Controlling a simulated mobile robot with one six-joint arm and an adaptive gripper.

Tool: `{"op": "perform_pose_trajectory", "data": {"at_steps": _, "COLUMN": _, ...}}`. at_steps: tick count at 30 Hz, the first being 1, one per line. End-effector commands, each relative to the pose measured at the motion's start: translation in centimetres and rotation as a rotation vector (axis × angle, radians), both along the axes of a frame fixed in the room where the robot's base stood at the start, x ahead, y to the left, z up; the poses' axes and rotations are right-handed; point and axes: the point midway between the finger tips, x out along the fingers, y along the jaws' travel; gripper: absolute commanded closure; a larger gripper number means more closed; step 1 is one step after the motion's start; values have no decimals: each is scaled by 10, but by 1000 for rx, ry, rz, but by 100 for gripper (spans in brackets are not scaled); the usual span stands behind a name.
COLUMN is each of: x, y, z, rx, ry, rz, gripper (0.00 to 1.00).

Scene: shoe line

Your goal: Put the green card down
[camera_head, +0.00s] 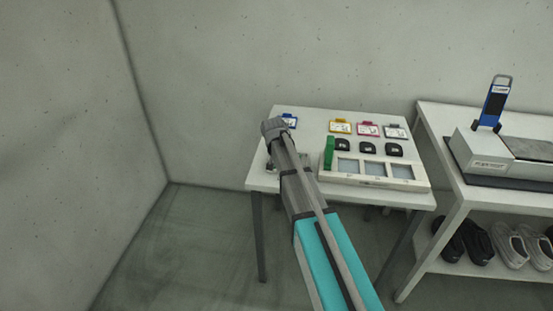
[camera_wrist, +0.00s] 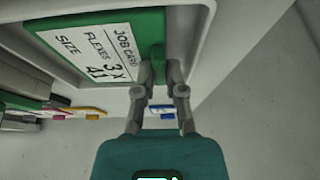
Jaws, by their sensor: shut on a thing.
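The green card (camera_wrist: 100,45) shows in the wrist view with a white label that reads job card, flexes 3X, size 41. My gripper (camera_wrist: 160,72) is shut on its green tab. A pale raised rim (camera_wrist: 195,45) runs around the card, which looks to be within or just over a recess. I cannot tell whether it touches the bottom. In the head view my arm hides the card and my fingertips, over the left part of the white table (camera_head: 300,113).
A blue card (camera_head: 289,121) lies near my wrist. A pale tray (camera_head: 375,182) with windows and an upright green piece (camera_head: 329,152) stand right of my arm. A bench (camera_head: 510,197) adjoins.

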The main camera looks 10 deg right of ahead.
Motion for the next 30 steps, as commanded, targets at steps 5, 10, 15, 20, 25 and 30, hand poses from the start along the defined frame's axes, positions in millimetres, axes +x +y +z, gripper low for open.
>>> {"op": "perform_pose_trajectory", "data": {"at_steps": 5, "x": 0, "y": 0, "z": 1, "rx": 0, "ry": 0, "rz": 0, "gripper": 100}}
{"op": "perform_pose_trajectory", "data": {"at_steps": 10, "x": 0, "y": 0, "z": -3, "rx": 0, "ry": 0, "rz": 0, "gripper": 100}}
{"op": "perform_pose_trajectory", "data": {"at_steps": 15, "x": 0, "y": 0, "z": -2, "rx": 0, "ry": 0, "rz": 0, "gripper": 71}}
{"op": "perform_pose_trajectory", "data": {"at_steps": 20, "x": 0, "y": 0, "z": -2, "rx": 0, "ry": 0, "rz": 0, "gripper": 71}}
{"op": "perform_pose_trajectory", "data": {"at_steps": 25, "x": 0, "y": 0, "z": -2, "rx": 0, "ry": 0, "rz": 0, "gripper": 71}}
{"op": "perform_pose_trajectory", "data": {"at_steps": 30, "x": 0, "y": 0, "z": 2, "rx": 0, "ry": 0, "rz": 0, "gripper": 71}}
